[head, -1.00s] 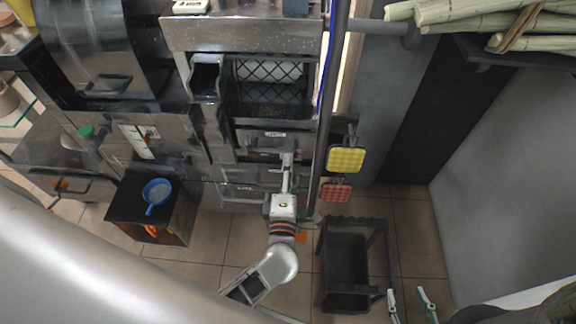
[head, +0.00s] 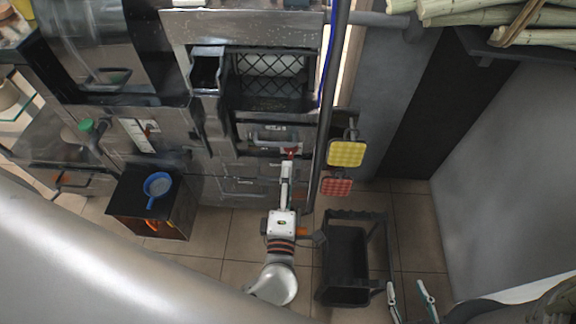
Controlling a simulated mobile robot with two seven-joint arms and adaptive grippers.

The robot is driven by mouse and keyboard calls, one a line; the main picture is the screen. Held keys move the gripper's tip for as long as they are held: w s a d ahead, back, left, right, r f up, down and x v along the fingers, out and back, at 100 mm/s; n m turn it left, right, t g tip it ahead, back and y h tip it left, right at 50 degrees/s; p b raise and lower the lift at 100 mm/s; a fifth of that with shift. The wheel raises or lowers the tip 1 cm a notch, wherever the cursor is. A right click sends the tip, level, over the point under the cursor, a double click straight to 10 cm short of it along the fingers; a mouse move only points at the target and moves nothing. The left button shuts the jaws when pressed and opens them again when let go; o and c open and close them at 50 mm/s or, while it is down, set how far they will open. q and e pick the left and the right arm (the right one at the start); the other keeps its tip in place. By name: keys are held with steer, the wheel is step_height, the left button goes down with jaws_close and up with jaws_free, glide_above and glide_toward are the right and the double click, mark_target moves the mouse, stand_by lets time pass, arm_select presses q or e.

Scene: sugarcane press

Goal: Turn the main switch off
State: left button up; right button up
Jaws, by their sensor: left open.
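A small red part (head: 290,153), which looks like the main switch, is on the front of the metal machine (head: 240,32), below the mesh opening. Whether it is on or off is too small to tell. My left gripper (head: 288,167) is just below the red part in the picture, fingers pointing at it. It is open, with nothing seen in it; I cannot tell whether it touches the red part. My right gripper (head: 408,288) is at the bottom right, open and empty, far from the machine.
A dark vertical pole (head: 327,120) stands just right of my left gripper. Yellow (head: 346,153) and red (head: 336,187) pads are beside it. A black bin (head: 346,265) is on the floor. A blue strainer (head: 156,187) rests on a dark box at left.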

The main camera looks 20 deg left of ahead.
arm_select(q)
steer(key=shift+v, duration=1.25)
steer(key=shift+d, duration=0.2)
step_height(320, 180, up, 6)
steer(key=s+d+m+h+p, duration=0.3)
steer(key=m+h+p, duration=0.35)
steer(key=m, duration=0.65)
steer(key=s+a+f+m+g+h+p, duration=0.1)
steer(key=s+a+f+m+g+p, duration=0.2)
steer(key=s+a+f+m+g, duration=0.4)
steer(key=s+a+f+m, duration=0.1)
steer(key=s+a+m, duration=0.1)
steer(key=s+m, duration=0.2)
steer(key=shift+m, duration=0.9)
arm_select(e)
steer(key=shift+m, duration=0.4)
steer(key=r, duration=0.1)
steer(key=s+r, duration=0.1)
steer(key=r, duration=0.3)
steer(key=shift+s+a, duration=0.15)
steer(key=shift+a, duration=0.2)
